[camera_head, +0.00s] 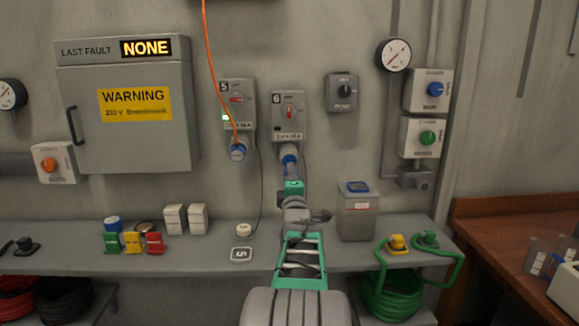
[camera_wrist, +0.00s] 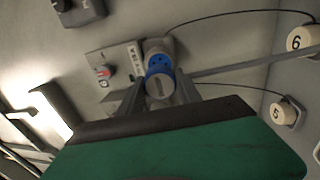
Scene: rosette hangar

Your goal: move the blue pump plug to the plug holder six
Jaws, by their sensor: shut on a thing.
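The blue pump plug (camera_head: 290,166) is at the lower socket of the grey wall unit marked 6 (camera_head: 289,118). My gripper (camera_head: 291,178) is shut on the plug from the front and below. In the wrist view the blue plug (camera_wrist: 159,66) shows between the two fingers of my gripper (camera_wrist: 160,92), against a grey collar. How deep it sits in the socket cannot be told.
Wall unit 5 (camera_head: 238,103) holds another blue plug (camera_head: 237,151) with an orange cable, close to the left.

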